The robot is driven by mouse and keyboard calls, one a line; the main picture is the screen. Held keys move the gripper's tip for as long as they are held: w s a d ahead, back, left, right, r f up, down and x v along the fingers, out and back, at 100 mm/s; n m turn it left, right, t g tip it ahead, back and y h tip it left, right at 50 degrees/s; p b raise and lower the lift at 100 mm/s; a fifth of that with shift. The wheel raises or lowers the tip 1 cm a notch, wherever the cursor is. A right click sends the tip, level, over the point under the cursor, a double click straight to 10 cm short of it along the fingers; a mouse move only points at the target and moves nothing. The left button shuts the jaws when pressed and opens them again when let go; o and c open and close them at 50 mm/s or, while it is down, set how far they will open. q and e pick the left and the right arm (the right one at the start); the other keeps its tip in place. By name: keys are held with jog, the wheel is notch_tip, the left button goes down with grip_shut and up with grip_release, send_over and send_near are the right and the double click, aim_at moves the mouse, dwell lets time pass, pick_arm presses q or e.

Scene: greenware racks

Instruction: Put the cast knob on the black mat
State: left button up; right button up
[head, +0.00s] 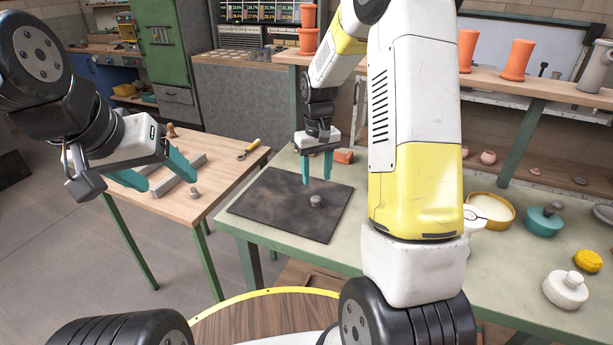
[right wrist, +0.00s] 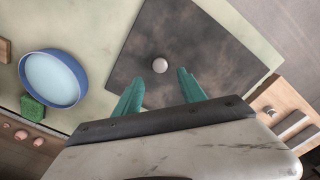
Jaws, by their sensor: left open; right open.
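The cast knob (head: 315,200), small and grey, stands on the black mat (head: 270,215), right of its middle. In the right wrist view the knob (right wrist: 160,66) shows as a pale round top on the dark mat (right wrist: 205,40), in line with the gap between the fingers. My right gripper (head: 317,181) points down above the mat, open and empty, its teal fingertips apart from the knob. It also shows in the right wrist view (right wrist: 161,77). My left gripper (head: 171,184) is open and empty over the wooden table at left.
The wooden table (head: 225,155) holds grey bars, a small grey piece (head: 194,193) and a yellow-handled tool (head: 248,149). Shelves with orange pots stand behind.

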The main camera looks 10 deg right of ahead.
jog(key=s+r+t, duration=0.2)
jog(key=s+r, duration=0.3)
jog(key=r, duration=0.6)
jog(key=s+a+r+t+y, duration=0.1)
jog(key=s+r, duration=0.3)
jog(key=s, duration=0.5)
jog(key=s+a+r+m+t+y, duration=0.1)
jog(key=s+r+t, duration=0.2)
jog(key=s, duration=0.7)
jog(key=shift+r+m, duration=0.3)
jog(key=shift+r, duration=0.65)
jog(key=shift+s+a, duration=0.1)
jog(key=shift+c, duration=0.2)
